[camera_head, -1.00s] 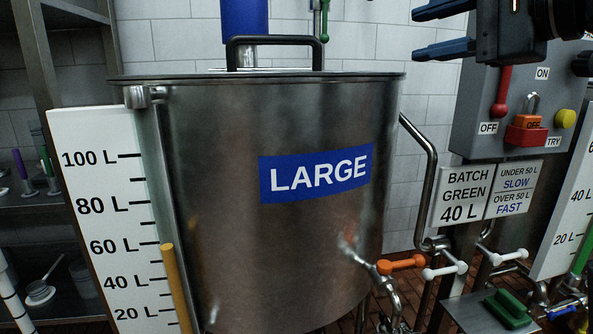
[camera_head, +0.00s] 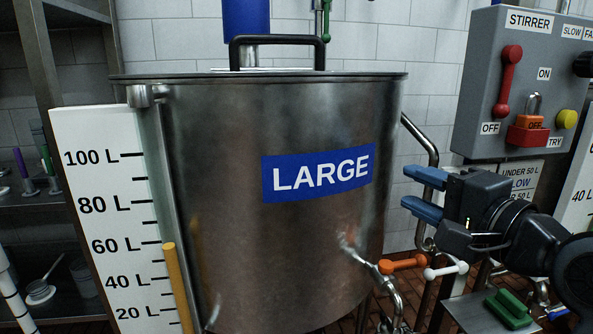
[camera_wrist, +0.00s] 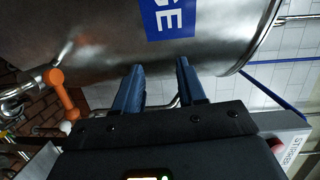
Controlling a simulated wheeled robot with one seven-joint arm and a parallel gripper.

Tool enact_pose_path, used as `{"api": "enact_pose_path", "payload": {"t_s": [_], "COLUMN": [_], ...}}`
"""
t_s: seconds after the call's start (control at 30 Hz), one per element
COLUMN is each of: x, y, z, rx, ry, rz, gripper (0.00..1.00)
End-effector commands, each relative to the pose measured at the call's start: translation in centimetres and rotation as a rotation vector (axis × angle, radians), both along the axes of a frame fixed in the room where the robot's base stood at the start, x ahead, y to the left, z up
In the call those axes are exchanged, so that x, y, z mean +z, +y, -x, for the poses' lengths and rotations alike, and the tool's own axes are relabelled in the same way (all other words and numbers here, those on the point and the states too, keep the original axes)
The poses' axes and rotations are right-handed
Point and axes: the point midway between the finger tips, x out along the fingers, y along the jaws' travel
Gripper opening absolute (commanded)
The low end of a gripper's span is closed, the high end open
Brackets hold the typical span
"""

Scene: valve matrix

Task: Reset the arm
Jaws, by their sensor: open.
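My gripper (camera_head: 425,194) has two blue fingers held apart with nothing between them. In the head view it is at the right, pointing left, beside the large steel tank (camera_head: 225,230) and above the orange-handled valve (camera_head: 402,263). In the wrist view the open fingers (camera_wrist: 160,88) point toward the tank wall (camera_wrist: 110,40), with the LARGE label partly showing. My arm hides most of the batch sign in the head view.
A grey stirrer box (camera_head: 480,75) with a red lever (camera_head: 508,80), padlock and yellow button (camera_head: 567,119) hangs at upper right. White-handled valve (camera_head: 445,270) and green-handled object (camera_head: 508,308) are below my gripper. A level gauge (camera_head: 100,190) stands at left.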

Motion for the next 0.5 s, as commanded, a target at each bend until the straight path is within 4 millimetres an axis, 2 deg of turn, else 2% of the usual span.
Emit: {"api": "enact_pose_path", "payload": {"t_s": [0.03,0.2,0.37,0.5], "x": [-2.4,-8.3,-13.4,-17.2], "y": [0.0,-0.5,-1.0,-1.5], "z": [0.8,3.8,7.5,11.5], "rx": [-0.020,-0.101,-0.168,-0.217], "ry": [0.005,-0.015,-0.021,-0.021], "rz": [0.016,0.110,0.231,0.358], "gripper": [0.40,0.40,0.40,0.40]}}
